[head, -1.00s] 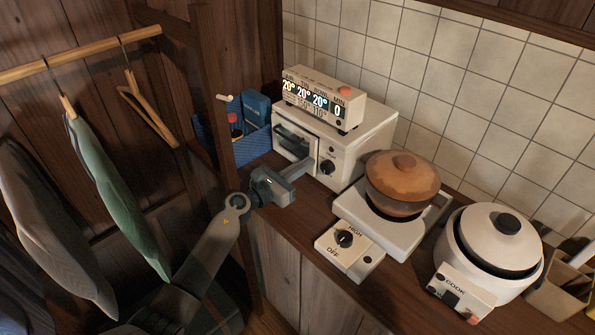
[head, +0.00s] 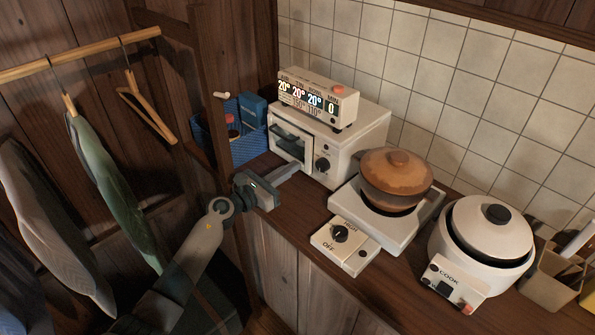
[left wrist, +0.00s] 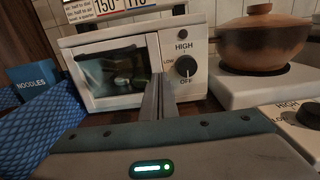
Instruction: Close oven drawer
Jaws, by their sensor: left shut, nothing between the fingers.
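The small white oven (head: 345,160) stands on the wooden counter, with a dark glass front door (head: 290,147) in a white frame. In the left wrist view the door (left wrist: 113,72) looks upright and close to the oven body; I cannot tell if a small gap is left. My left gripper (head: 295,169) is shut and empty, its fingers pointing at the lower part of the oven front. In the left wrist view the fingers (left wrist: 158,85) cover the strip between the door and the knob (left wrist: 186,66). Contact is not clear. My right gripper is not in view.
A display box (head: 318,98) sits on the oven. A blue basket (head: 245,145) stands left of it. To the right are a hot plate (head: 405,235) with a brown pot (head: 395,180) and a white rice cooker (head: 480,250). A wooden post (head: 212,90) and hanging clothes are at left.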

